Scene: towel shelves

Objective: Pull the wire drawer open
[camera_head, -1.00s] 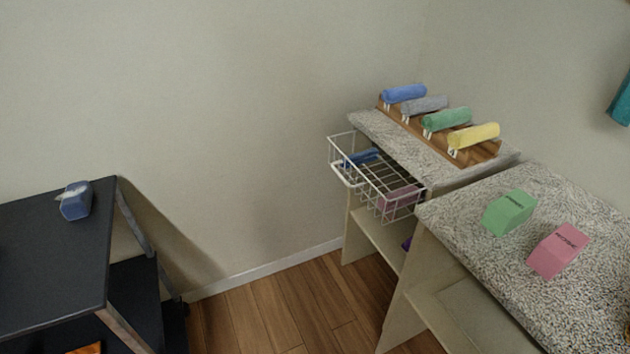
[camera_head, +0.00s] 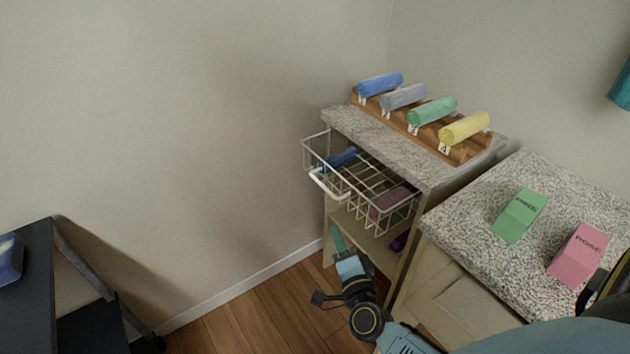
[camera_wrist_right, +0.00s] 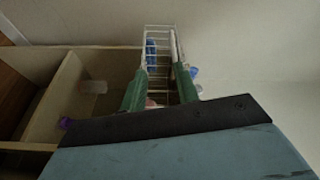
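The white wire drawer (camera_head: 312,146) sticks out from under the top of the left stone-topped shelf. Its thick white handle (camera_head: 329,188) is on the front. A blue rolled towel (camera_head: 337,159) and a pinkish towel (camera_head: 389,203) lie in it. My right gripper (camera_head: 338,240) is below the drawer in the head view, apart from the handle there. In the right wrist view its two green fingers (camera_wrist_right: 162,78) are spread, with the drawer's wires (camera_wrist_right: 157,45) showing beyond and between them. Nothing is seen held. My left gripper is not in view.
A wooden rack (camera_head: 468,152) with several rolled towels stands on the shelf top. Green (camera_head: 519,215) and pink (camera_head: 579,254) blocks stand on the right stone counter (camera_head: 470,227). A dark table (camera_head: 30,285) is at left. Floor between is clear.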

